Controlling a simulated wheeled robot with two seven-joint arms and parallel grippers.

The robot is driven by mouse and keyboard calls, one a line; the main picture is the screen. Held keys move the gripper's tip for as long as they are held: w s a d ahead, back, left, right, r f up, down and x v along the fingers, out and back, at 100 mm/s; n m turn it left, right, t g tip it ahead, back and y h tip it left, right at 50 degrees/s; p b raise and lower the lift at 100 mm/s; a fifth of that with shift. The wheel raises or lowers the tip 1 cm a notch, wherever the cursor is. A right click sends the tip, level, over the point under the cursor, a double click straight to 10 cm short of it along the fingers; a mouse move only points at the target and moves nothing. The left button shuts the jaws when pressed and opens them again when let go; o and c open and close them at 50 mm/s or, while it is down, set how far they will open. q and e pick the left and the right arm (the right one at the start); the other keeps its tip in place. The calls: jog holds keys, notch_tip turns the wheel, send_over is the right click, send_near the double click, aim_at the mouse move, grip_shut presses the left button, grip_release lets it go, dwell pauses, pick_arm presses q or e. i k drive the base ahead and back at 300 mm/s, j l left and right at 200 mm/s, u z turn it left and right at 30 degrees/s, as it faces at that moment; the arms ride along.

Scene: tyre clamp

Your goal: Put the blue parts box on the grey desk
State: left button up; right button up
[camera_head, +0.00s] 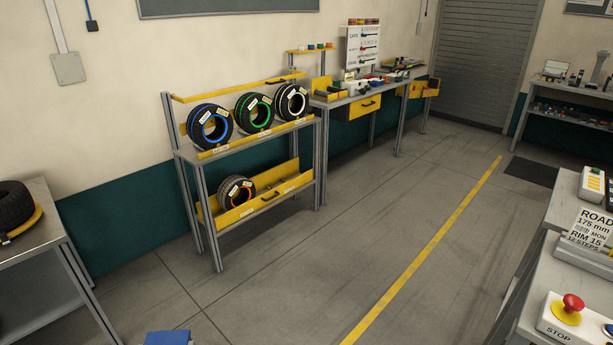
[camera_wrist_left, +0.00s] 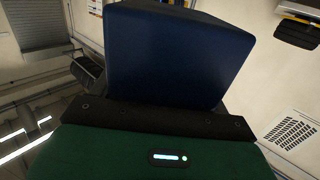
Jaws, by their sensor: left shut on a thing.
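The blue parts box (camera_wrist_left: 178,55) fills the upper middle of the left wrist view, held close to the camera. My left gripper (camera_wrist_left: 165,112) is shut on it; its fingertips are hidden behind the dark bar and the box. In the head view only a blue piece of the box (camera_head: 168,338) shows at the bottom edge, above the floor. A grey-topped desk with a yellow drawer (camera_head: 358,98) stands along the back wall, well away from the box. Other grey-topped tables also show. My right gripper is in neither view.
A tyre rack (camera_head: 246,143) stands left of the back desk. A grey table (camera_head: 38,247) with a tyre is at the left. A bench with a stop button (camera_head: 568,309) is at the near right. Open floor with a yellow line (camera_head: 425,250) lies between.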

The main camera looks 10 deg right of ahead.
aim_at(575, 289)
jog(key=i+z, duration=0.4)
jog(key=i+j+z, duration=0.1)
jog(key=z, duration=0.3)
jog(key=i+j+z, duration=0.25)
jog(key=z, duration=0.15)
jog(key=i+j+z, duration=0.55)
jog(key=z, duration=0.25)
jog(key=i+j+z, duration=0.1)
jog(key=z, duration=0.3)
jog(key=j+z, duration=0.4)
jog(key=i+j+z, duration=0.1)
jog(key=j+z, duration=0.15)
jog(key=z, duration=0.15)
